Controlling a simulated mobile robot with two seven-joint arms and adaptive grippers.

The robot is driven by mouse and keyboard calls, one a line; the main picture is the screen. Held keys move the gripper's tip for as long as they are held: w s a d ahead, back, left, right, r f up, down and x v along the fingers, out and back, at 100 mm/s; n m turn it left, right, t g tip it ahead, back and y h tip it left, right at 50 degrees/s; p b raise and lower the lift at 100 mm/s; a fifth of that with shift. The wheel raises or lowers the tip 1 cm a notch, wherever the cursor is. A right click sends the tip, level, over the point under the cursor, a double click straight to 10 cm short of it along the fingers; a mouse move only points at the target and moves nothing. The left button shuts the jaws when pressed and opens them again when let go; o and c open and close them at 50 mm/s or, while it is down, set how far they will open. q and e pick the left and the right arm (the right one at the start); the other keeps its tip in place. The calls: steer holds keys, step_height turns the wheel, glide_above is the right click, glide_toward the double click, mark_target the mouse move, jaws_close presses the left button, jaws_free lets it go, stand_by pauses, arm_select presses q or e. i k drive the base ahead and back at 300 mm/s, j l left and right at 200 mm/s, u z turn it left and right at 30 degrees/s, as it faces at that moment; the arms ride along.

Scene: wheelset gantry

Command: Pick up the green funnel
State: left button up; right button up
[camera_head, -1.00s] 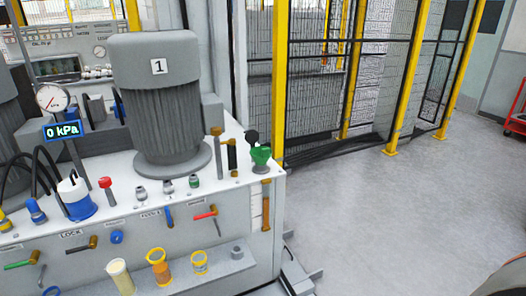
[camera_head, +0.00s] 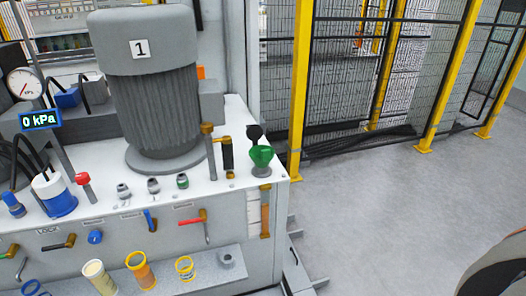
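The green funnel (camera_head: 262,155) sits on the front right corner of the white machine top (camera_head: 215,165), on a grey fitting. A black round knob stands right behind it. Its mouth and lower part are small in the picture, so I cannot tell how it is seated. Neither of my grippers shows in the head view.
A large grey motor (camera_head: 150,95) marked 1 stands left of the funnel. A brown-topped valve (camera_head: 208,140) is close on its left. A lower shelf (camera_head: 205,272) holds several cups. Yellow-post fencing (camera_head: 301,90) stands behind; open floor (camera_head: 390,215) lies to the right.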

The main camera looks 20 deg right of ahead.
mark_target(261, 156)
steer(key=l+u, duration=0.25)
steer(key=l, duration=0.7)
steer(key=l+u, duration=0.25)
steer(key=l, duration=0.75)
steer(key=l+u, duration=0.3)
steer(key=l, duration=0.65)
steer(key=l+u, duration=0.25)
steer(key=l, duration=0.7)
steer(key=i, duration=0.05)
